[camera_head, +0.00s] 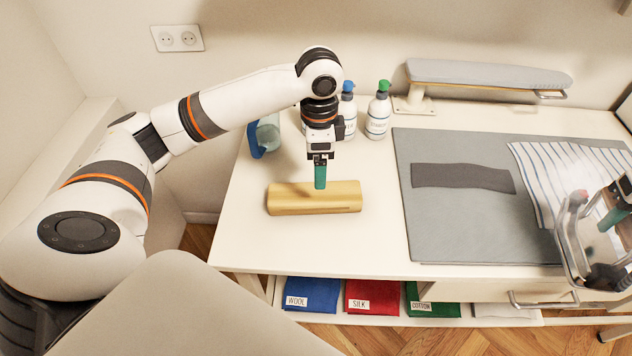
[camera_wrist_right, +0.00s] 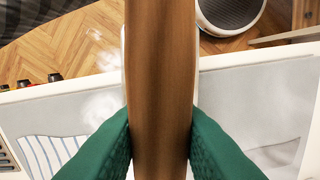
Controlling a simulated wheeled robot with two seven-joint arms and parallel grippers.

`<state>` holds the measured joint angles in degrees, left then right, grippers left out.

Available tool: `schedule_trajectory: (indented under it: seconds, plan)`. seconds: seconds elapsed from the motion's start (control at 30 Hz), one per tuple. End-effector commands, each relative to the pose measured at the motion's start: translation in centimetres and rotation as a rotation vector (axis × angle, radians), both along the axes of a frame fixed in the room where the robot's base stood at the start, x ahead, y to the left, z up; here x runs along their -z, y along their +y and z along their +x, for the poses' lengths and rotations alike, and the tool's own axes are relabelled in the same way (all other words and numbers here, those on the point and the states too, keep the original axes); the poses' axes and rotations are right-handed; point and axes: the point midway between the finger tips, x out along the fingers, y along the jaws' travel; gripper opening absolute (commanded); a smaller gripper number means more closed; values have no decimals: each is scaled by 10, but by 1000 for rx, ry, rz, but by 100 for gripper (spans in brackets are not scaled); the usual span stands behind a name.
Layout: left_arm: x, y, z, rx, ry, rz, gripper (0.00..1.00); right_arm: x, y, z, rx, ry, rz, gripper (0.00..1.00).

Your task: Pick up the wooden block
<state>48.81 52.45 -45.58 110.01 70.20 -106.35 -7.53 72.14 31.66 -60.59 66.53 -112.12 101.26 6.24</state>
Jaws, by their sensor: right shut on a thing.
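The wooden block (camera_head: 314,204) is pale yellow with a groove along its side. It lies on the white table, left of the grey mat. My left gripper (camera_head: 320,184) points down above the block's middle, its green tips overlapping the block's top edge; whether they touch or are parted is unclear. My right gripper (camera_head: 612,218) is at the far right, by a shiny iron-like object (camera_head: 570,240). In the right wrist view its green fingers are shut on a brown wooden bar (camera_wrist_right: 160,70), possibly that object's handle. The yellow block is not seen there.
A grey mat (camera_head: 450,228) holds a dark cloth strip (camera_head: 460,178) and striped fabric (camera_head: 550,170). A sleeve board (camera_head: 480,74) stands at the back. Table left of the block is clear.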

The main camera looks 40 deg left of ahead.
Motion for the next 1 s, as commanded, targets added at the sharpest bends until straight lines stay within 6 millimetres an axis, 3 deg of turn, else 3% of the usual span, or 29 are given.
schedule_trajectory:
  seconds: [0.4,0.73,1.0]
  plan:
    - [53,1,-1,0,4,0,85,-10,0,1,0,-8,3,0]
    - [71,2,-2,-1,3,0,85,-13,0,2,0,-8,3,0]
    - [104,5,-5,0,3,0,85,-19,0,2,-1,-8,3,0]
